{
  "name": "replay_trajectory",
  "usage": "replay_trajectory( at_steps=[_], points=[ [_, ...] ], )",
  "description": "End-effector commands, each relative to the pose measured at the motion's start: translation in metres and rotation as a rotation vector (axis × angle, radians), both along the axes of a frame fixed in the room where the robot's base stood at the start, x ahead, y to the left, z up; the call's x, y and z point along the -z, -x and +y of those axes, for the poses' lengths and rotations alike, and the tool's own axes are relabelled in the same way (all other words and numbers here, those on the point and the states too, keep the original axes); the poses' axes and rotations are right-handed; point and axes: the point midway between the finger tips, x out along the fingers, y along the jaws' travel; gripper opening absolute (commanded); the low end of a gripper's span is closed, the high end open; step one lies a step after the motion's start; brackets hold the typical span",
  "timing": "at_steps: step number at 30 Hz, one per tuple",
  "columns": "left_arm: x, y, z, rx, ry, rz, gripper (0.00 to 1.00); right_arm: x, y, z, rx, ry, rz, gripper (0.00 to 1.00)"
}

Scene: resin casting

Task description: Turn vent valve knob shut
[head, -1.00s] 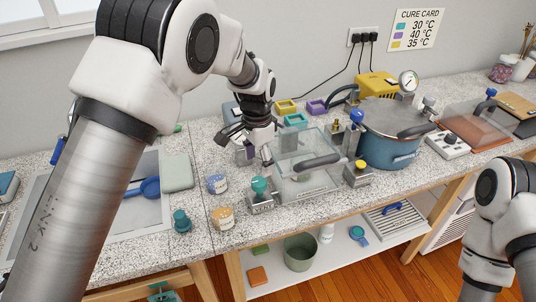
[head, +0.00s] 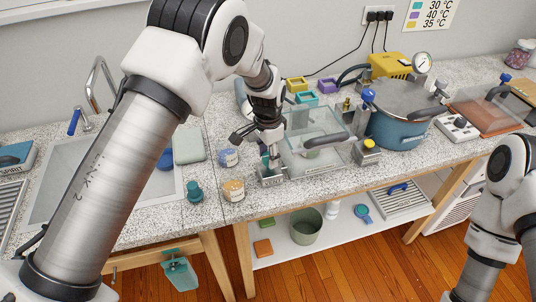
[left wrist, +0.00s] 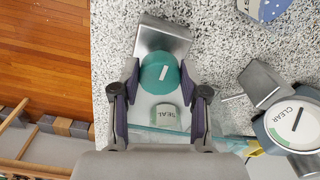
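A teal round knob (head: 266,160) with a white mark sits on a metal block (head: 271,178) at the front left of a clear-lidded box (head: 322,150). My left gripper (head: 262,152) is down at this knob. In the left wrist view, the teal knob (left wrist: 160,72) lies between the tips of the open fingers (left wrist: 160,88), with a gap on each side. My right gripper is out of the head view; only part of the right arm shows.
A yellow-topped knob (head: 369,145) stands right of the box. Two small jars (head: 228,157) (head: 233,189) and a teal stopper-like item (head: 195,191) stand to the left. A blue pot (head: 398,130) stands right. The wrist view shows a dial marked CLEAR (left wrist: 300,122).

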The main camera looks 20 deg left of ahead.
Motion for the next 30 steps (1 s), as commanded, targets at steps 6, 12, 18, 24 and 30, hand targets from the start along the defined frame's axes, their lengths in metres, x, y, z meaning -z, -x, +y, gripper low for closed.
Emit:
replay_trajectory(
  at_steps=[6,12,18,24,30],
  points=[
    [0.0025,0.0038,-0.0006,0.0,-0.001,0.013,0.09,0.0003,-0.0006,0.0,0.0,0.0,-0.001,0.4],
    [0.003,0.0039,-0.0008,-0.003,0.0,0.013,0.09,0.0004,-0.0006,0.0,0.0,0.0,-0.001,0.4],
    [0.003,0.0041,-0.0009,-0.039,-0.001,0.014,0.09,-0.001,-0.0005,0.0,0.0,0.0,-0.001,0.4],
    [0.0027,0.0041,-0.0012,-0.135,0.001,0.014,0.09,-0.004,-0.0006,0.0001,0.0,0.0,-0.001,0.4],
    [0.0026,0.0042,-0.0016,-0.291,0.002,0.014,0.09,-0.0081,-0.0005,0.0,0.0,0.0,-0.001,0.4]
  ],
)
